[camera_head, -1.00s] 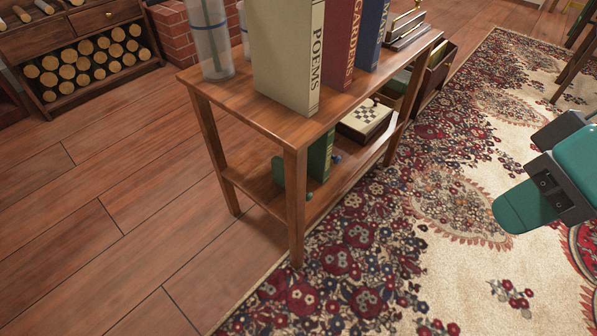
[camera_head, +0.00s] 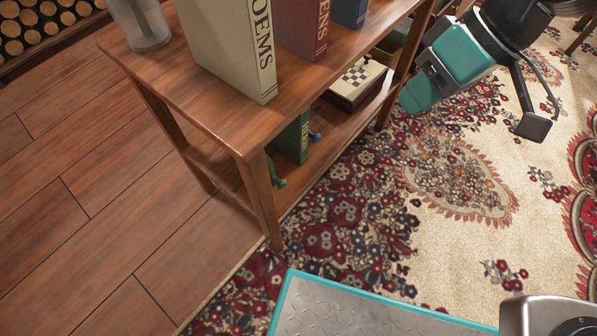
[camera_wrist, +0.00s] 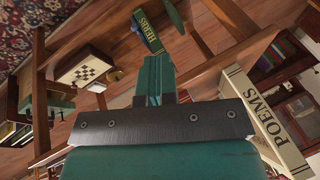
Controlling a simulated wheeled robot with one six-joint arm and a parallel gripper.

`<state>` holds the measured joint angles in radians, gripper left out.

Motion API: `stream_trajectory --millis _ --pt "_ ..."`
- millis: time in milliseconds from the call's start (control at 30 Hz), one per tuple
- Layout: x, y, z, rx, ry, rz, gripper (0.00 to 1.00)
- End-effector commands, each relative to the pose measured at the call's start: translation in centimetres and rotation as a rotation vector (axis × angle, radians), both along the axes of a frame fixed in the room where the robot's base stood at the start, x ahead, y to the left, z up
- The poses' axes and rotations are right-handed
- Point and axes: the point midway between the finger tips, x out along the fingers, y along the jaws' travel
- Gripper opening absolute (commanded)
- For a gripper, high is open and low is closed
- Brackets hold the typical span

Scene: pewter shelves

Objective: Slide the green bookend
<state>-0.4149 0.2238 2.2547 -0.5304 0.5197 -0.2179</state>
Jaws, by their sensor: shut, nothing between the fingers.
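The green bookend (camera_head: 274,172) stands on the lower shelf at its near end, partly hidden by the front table leg. My gripper (camera_head: 408,102) is shut and empty, to the right of the shelf unit and apart from the bookend. Its teal fingers also show in the wrist view (camera_wrist: 155,75).
The wooden shelf unit (camera_head: 183,67) carries large books, including POEMS (camera_head: 232,45), and a glass vase (camera_head: 142,22) on top. A chessboard box (camera_head: 355,82) and a small blue object (camera_head: 314,136) sit on the lower shelf. The patterned rug (camera_head: 450,170) in front is clear.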

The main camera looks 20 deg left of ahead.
Motion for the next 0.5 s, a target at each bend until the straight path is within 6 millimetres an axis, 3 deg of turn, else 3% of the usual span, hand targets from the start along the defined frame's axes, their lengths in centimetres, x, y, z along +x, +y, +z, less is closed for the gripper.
stream_trajectory --millis 33,200,400,500 --pt "1.1 2.1 -3.9 0.012 0.012 0.056 0.0" --pt "3.0 7.6 -12.4 0.069 0.003 0.2 0.0" --pt "3.1 10.9 -19.1 0.106 -0.003 0.289 0.0" --pt "3.0 11.6 -20.8 0.117 -0.006 0.31 0.0"
